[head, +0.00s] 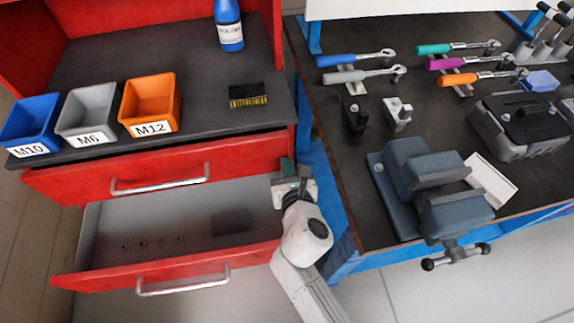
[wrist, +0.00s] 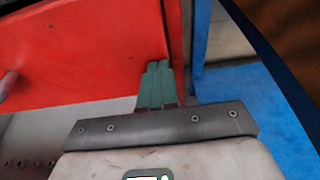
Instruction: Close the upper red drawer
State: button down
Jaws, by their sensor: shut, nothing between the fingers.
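The upper red drawer (head: 160,172) sits just under the dark worktop, with a silver bar handle (head: 160,186) on its front. It looks shut or nearly shut; I cannot tell if a small gap is left. My gripper (head: 287,167) is at the right end of this drawer's front, fingers closed together and empty. In the wrist view the green fingertips (wrist: 158,68) point at the red drawer front (wrist: 80,50) near its right edge. They touch it or are very close.
A lower red drawer (head: 170,270) stands pulled out, with several small round parts inside. Bins, including an orange bin (head: 150,100), a blue bottle (head: 229,28) and a brush (head: 247,94) stand on the worktop. A blue-framed bench with a vise (head: 425,185) is close on the right.

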jog(key=w, duration=0.3)
jog(key=shift+a+r, duration=0.2)
jog(key=shift+a, duration=0.1)
dwell(0.3)
